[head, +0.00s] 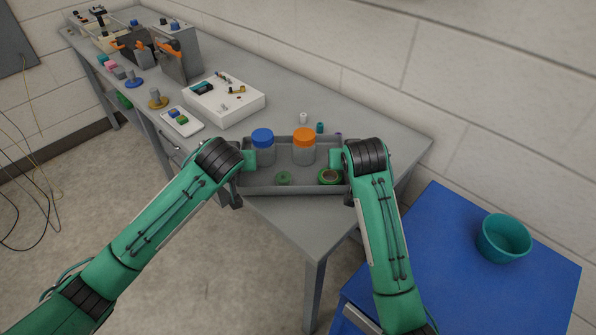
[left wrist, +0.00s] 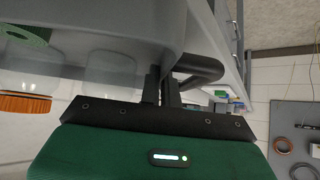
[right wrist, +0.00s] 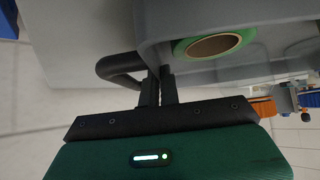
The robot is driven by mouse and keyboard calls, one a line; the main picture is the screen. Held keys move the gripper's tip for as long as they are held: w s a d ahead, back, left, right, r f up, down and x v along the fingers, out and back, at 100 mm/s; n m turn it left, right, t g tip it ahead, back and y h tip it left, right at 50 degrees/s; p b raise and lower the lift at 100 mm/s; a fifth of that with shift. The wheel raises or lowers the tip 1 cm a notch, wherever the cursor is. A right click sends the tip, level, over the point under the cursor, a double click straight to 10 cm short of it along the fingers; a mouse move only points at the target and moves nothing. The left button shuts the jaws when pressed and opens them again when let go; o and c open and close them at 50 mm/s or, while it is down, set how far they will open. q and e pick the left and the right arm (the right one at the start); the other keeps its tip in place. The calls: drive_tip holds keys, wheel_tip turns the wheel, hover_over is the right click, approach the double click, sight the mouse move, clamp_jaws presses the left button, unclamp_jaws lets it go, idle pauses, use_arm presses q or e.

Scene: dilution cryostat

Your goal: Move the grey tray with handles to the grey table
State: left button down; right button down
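The grey tray with handles (head: 262,187) is level over the near end of the long grey table (head: 374,140). I cannot tell whether it touches the tabletop. It carries a blue-lidded jar (head: 262,146), an orange-lidded jar (head: 304,146), a green tape ring (head: 329,177) and a small green item (head: 283,178). My left gripper (left wrist: 161,88) is at the tray's left end, its fingers closed on the dark handle (left wrist: 203,70). My right gripper (right wrist: 159,88) is at the right end, its fingers closed on the other handle (right wrist: 112,66). Both fingertips are partly hidden.
A blue table (head: 450,280) with a teal bowl (head: 503,238) stands at the right. Farther along the grey table are a white box (head: 225,100), a small white tray (head: 181,123) and grey equipment (head: 178,52). Small cups (head: 303,118) stand just behind the tray.

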use_arm(q)
drive_tip(key=shift+a+f+b, duration=0.1)
drive_tip(key=shift+f+b, duration=0.5)
drive_tip(key=shift+f, duration=0.1)
use_arm(e)
drive_tip(key=shift+f, duration=0.75)
use_arm(q)
drive_tip(key=c, duration=2.1)
unclamp_jaws()
drive_tip(key=shift+f, duration=0.15)
use_arm(e)
drive_tip(key=c, duration=2.1)
unclamp_jaws()
drive_tip(key=shift+d+f, duration=0.1)
use_arm(q)
drive_tip(key=o, duration=0.5)
drive_tip(key=shift+c, duration=0.2)
use_arm(e)
drive_tip(key=o, duration=0.5)
drive_tip(key=shift+c, duration=0.2)
use_arm(q)
drive_tip(key=shift+r, duration=0.2)
